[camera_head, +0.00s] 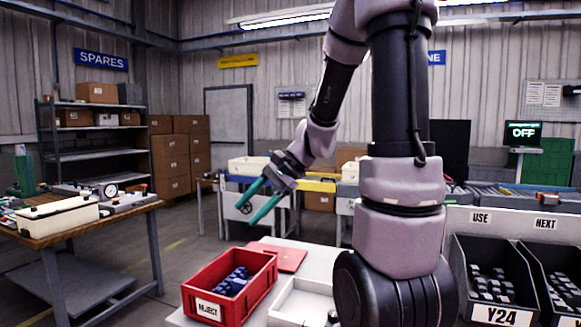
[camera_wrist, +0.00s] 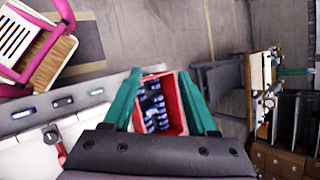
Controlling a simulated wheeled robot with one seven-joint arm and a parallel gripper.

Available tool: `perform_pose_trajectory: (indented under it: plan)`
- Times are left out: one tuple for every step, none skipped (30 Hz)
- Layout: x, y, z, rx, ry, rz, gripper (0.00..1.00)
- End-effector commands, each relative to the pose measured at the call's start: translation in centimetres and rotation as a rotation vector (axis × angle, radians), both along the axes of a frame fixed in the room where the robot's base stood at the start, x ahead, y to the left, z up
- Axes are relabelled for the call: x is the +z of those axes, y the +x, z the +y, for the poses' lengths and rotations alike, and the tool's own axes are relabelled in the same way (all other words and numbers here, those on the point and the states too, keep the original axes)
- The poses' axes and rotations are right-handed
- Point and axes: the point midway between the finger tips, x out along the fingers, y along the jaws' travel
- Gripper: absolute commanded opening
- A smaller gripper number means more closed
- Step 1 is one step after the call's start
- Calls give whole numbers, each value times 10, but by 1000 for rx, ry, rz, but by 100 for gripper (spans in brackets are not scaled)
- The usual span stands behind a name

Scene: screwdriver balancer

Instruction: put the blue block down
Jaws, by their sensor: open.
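My gripper (camera_head: 246,215) has two teal fingers spread apart, with nothing between them. It hangs in the air above and behind the red REJECT bin (camera_head: 207,309). Several blue blocks (camera_head: 233,281) lie in a cluster inside that bin; I cannot tell which one is the task's block. In the wrist view my open fingers (camera_wrist: 160,74) frame the red bin (camera_wrist: 181,124) and the blue blocks (camera_wrist: 155,106) in it. The fingers stand clear of the bin and the blocks.
A white tray (camera_head: 276,316) sits right of the red bin, and a flat red item (camera_head: 286,259) lies behind it. Black bins (camera_head: 461,280) with grey pieces stand at the right. A wooden workbench (camera_head: 120,211) is at the left, with open floor between.

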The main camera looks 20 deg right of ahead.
Motion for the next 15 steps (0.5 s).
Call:
perform_pose_trajectory:
  plan:
    - [10, -9, 0, 35, -47, -41, 58]
    - [15, -15, 0, 54, -76, -63, 58]
    - [21, -22, -2, 79, -114, -91, 58]
    - [25, -27, -3, 97, -144, -114, 58]
    - [29, -32, -4, 114, -173, -136, 58]
    - [35, -38, -6, 137, -212, -167, 58]
    - [39, -43, -8, 153, -242, -190, 58]
    - [43, -48, -10, 167, -272, -214, 58]
    - [49, -54, -12, 187, -311, -244, 58]
    - [53, -59, -14, 201, -341, -269, 58]
    - [58, -63, -17, 213, -372, -295, 58]
    - [63, -69, -20, 230, -411, -328, 58]
    - [68, -73, -22, 241, -441, -354, 58]
    - [72, -77, -25, 252, -471, -380, 58]
    - [77, -82, -28, 265, -510, -415, 58]
